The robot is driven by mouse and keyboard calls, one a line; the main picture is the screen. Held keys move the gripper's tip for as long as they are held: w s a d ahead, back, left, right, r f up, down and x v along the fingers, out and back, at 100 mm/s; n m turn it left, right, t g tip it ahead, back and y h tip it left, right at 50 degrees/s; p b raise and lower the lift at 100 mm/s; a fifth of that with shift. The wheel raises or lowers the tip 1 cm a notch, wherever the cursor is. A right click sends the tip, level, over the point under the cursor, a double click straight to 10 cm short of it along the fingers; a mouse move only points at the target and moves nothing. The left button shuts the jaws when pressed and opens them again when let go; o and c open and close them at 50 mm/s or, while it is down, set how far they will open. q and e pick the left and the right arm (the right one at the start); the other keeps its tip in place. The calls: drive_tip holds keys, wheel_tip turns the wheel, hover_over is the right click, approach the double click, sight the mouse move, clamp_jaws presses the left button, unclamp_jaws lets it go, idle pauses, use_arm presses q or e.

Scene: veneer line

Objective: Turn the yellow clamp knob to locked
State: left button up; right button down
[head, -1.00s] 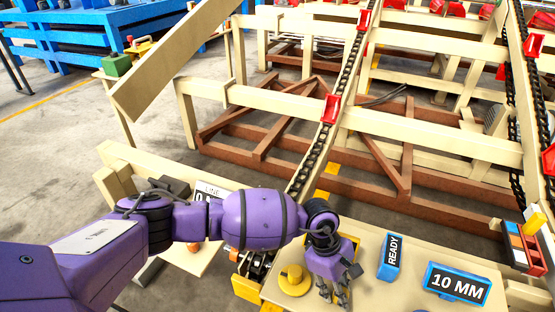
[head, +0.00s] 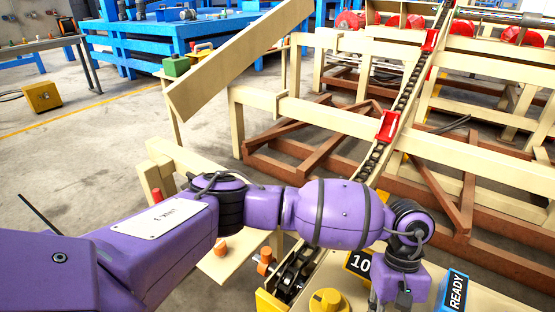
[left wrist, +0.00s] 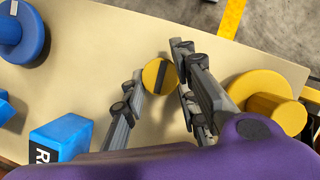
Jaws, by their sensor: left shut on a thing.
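A small round yellow knob (left wrist: 153,73) with a dark bar across its face sits between my left gripper's fingers (left wrist: 160,70) in the left wrist view. The left gripper is shut on it, with one finger on each side. In the head view the left gripper (head: 398,296) points down over the tan table, its fingertips mostly cut off by the frame edge; the knob is hidden there. A second yellow piece, a cylinder on a wide disc (head: 328,302), stands just left of the gripper. It also shows at right in the left wrist view (left wrist: 272,104). My right gripper is not in view.
A blue disc with a cylinder (left wrist: 22,38) lies farther off. Beyond the table are a chain conveyor with red clips (head: 388,126) and beige beams.

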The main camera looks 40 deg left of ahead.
use_arm(q)
drive_tip(key=shift+w+d+r+m, duration=0.15)
drive_tip(key=shift+w+m, duration=0.05)
drive_tip(key=shift+m, duration=0.1)
drive_tip(key=shift+r, duration=0.1)
drive_tip(key=o, duration=1)
drive_tip(key=shift+d, duration=0.1)
drive_tip(key=shift+o, duration=0.3)
drive_tip(key=shift+r, duration=0.1)
drive_tip(key=v, duration=1.1)
drive_tip(key=shift+w+r, duration=0.25)
